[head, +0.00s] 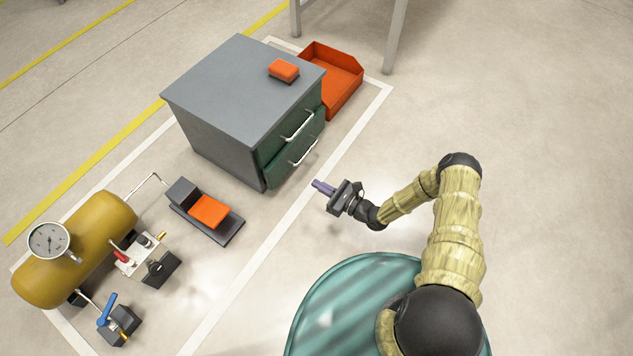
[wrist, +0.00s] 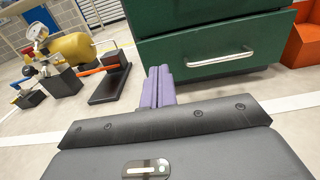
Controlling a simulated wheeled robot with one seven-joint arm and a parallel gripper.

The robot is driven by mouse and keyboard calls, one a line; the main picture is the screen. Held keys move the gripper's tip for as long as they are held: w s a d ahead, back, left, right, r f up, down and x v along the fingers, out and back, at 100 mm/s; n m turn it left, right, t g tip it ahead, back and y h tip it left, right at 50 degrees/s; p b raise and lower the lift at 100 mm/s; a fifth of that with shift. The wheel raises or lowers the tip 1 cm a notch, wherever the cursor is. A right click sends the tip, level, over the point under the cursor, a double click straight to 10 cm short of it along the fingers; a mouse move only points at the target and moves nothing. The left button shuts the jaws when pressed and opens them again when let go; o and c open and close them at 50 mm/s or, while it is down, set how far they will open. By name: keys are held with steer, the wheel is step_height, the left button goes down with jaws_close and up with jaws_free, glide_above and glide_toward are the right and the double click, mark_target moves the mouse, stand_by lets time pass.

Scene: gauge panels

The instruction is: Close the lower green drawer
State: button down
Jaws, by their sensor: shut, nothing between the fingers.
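A grey cabinet (head: 215,85) stands on the floor with two green drawers, one above the other, each with a pale bar handle. The lower green drawer (head: 283,174) appears to stick out a little past the upper one (head: 270,148). In the wrist view the lower drawer (wrist: 230,47) shows its handle (wrist: 205,59) right of my fingers. My gripper (head: 322,187) has purple fingers, shut together and empty, in front of the drawer and apart from it. The fingers (wrist: 158,86) point toward the drawer's lower left edge in the wrist view.
An orange block (head: 284,69) lies on the cabinet top. An open orange bin (head: 340,85) stands behind it. A pedal-like unit with an orange plate (head: 209,210) and a yellow tank with a gauge (head: 85,240) stand left.

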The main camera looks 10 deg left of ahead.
steer(key=s+d+r+n+g+h+p, duration=0.25)
steer(key=r+n+g, duration=0.35)
steer(key=r, duration=0.4)
steer(key=s+d+r+n+g+h+p, duration=0.1)
steer(key=s+r+n+g+p, duration=0.3)
steer(key=r+n, duration=0.4)
steer(key=s+d+r+n+t+h+p, duration=0.1)
steer(key=s+d+r+n+h+p, duration=0.1)
steer(key=r, duration=0.9)
steer(key=s+d+r+n+t+h+p, duration=0.2)
steer(key=d+r+h, duration=0.4)
steer(key=d+r, duration=0.3)
steer(key=s+d+r+n+t+h+p, duration=0.1)
steer(key=s+d+r+n+h+p, duration=0.3)
steer(key=r, duration=0.8)
steer(key=shift+s+d+r+n, duration=0.15)
steer(key=shift+d+r+n, duration=0.25)
steer(key=shift+d+n, duration=0.5)
steer(key=shift+d+h, duration=0.15)
steer(key=shift+h, duration=0.1)
